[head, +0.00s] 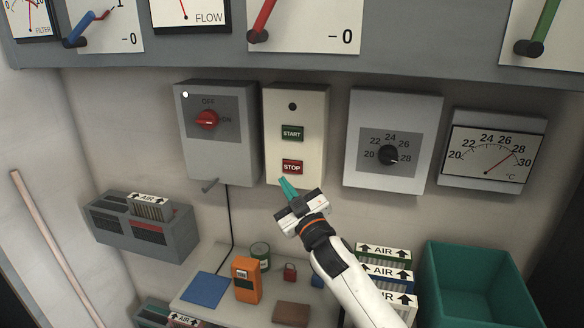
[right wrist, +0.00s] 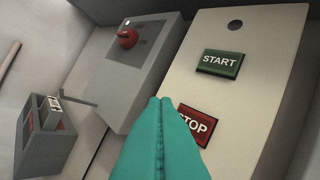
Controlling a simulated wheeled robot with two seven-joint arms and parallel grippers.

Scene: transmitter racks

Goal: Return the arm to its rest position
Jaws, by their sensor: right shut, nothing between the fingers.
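My right gripper (head: 288,187) is shut and empty, its teal fingertips pressed together. It is just below the red STOP button (head: 292,167) on the cream start/stop box (head: 308,110). In the right wrist view the teal fingers (right wrist: 160,105) cover the left part of the STOP button (right wrist: 196,124); whether they touch it I cannot tell. The green START button (head: 292,133) is above it. My right arm (head: 345,275) comes in from the lower right. My left gripper is not in view.
A grey switch box (head: 185,155) with a red knob (head: 207,120) is to the left. A dial box (head: 388,105) and a temperature gauge (head: 492,184) are to the right. Below are a shelf (head: 218,312) with small items, AIR filters (head: 385,272) and a green bin (head: 480,301).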

